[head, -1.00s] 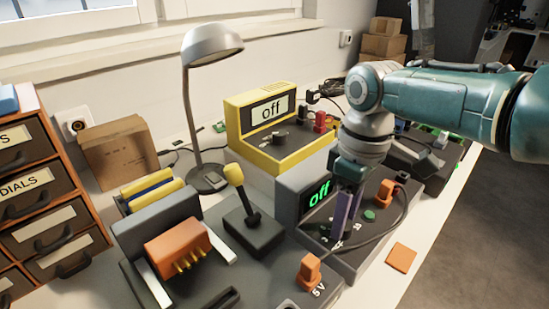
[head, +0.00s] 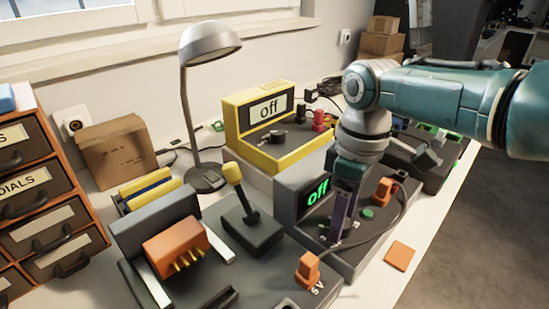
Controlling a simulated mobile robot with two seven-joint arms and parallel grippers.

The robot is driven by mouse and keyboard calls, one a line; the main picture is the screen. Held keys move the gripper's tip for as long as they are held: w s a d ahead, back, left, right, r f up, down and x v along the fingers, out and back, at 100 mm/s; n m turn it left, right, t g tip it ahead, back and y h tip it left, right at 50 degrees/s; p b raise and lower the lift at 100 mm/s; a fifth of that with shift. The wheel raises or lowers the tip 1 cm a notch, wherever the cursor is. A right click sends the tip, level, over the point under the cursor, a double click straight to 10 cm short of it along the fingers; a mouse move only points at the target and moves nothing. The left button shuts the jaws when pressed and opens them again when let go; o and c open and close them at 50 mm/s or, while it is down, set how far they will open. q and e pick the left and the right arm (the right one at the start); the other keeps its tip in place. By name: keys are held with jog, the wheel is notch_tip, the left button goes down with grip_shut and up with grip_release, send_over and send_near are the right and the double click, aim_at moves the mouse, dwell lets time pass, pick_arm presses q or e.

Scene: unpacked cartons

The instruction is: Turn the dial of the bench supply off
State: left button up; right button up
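White marks show on the panel around the fingertips. A green round button (head: 367,213) sits right of the fingers. My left gripper is not in view.
An orange plug (head: 384,190) with a dark cable stands on the panel's right. A yellow meter (head: 240,128), also reading "off", is behind. A lamp (head: 187,110), a lever box (head: 250,232) and another orange plug (head: 307,268) stand to the left. An orange square (head: 400,256) lies at front right.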

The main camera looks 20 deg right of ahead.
jog(key=shift+o, duration=0.5)
jog(key=shift+r, duration=0.15)
notch_tip(320, 180, up, 10)
jog(key=p, duration=0.4)
jog(key=shift+w+d, duration=0.15)
jog(key=shift+d, duration=0.1)
jog(key=shift+f, duration=0.2)
